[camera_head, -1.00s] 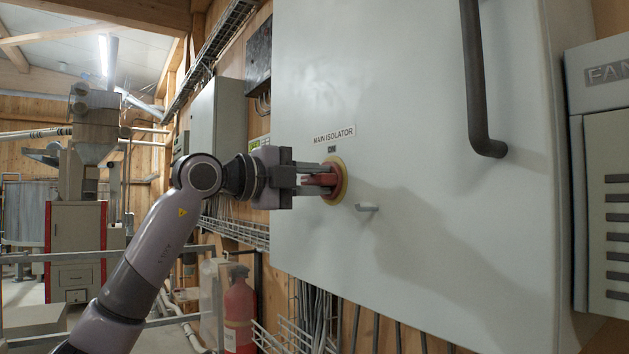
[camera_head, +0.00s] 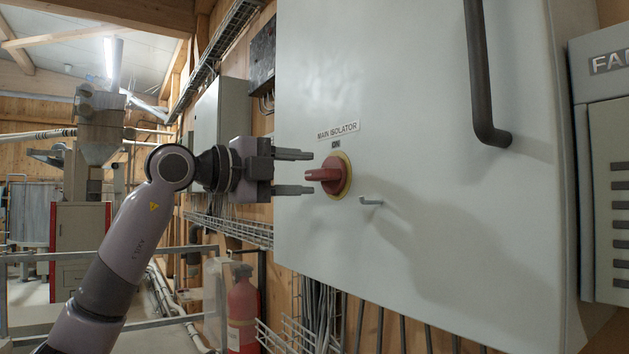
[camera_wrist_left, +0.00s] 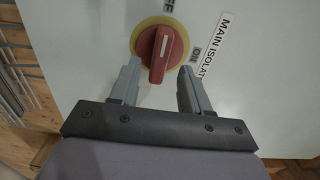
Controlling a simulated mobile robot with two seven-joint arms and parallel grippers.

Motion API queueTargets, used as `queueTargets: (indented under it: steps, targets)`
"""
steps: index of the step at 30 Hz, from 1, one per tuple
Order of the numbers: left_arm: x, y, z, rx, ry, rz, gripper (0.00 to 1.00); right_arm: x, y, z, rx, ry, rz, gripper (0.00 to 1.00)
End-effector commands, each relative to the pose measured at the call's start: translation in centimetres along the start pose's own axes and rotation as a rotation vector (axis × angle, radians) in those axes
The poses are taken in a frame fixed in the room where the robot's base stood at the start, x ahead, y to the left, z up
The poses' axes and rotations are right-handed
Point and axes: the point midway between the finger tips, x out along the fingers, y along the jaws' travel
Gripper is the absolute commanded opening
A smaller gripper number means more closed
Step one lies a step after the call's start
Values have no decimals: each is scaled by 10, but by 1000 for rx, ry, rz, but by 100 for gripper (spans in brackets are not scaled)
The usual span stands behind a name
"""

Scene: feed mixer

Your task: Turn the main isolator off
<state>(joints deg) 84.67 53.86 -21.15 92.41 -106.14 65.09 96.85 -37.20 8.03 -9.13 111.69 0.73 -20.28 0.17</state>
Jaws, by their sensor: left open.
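The main isolator (camera_head: 336,176) is a red rotary handle on a yellow disc, on the front of a grey cabinet. In the left wrist view the handle (camera_wrist_left: 161,54) lies in line with the part-cut OFF label (camera_wrist_left: 167,5). The ON label (camera_wrist_left: 196,54) is off to its side. My left gripper (camera_head: 308,172) is open and empty, just in front of the handle. Its fingers stand apart, one above and one below the handle's level, and appear clear of it. The left wrist view shows both fingers (camera_wrist_left: 157,80) short of the disc. My right gripper is out of view.
A louvred box (camera_head: 610,170) stands at the right. Cable trays (camera_head: 225,230) and a red extinguisher (camera_head: 242,305) are lower left.

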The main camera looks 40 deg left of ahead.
Motion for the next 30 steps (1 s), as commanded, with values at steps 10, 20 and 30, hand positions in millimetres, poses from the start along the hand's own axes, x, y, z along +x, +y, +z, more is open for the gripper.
queueTargets:
  steps: [10,20,30]
  targets:
    - [-30,0,0,-1,1,1,47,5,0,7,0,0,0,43]
    - [-30,0,0,-1,0,1,47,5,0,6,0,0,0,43]
    - [-30,0,0,-1,0,1,47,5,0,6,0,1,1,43]
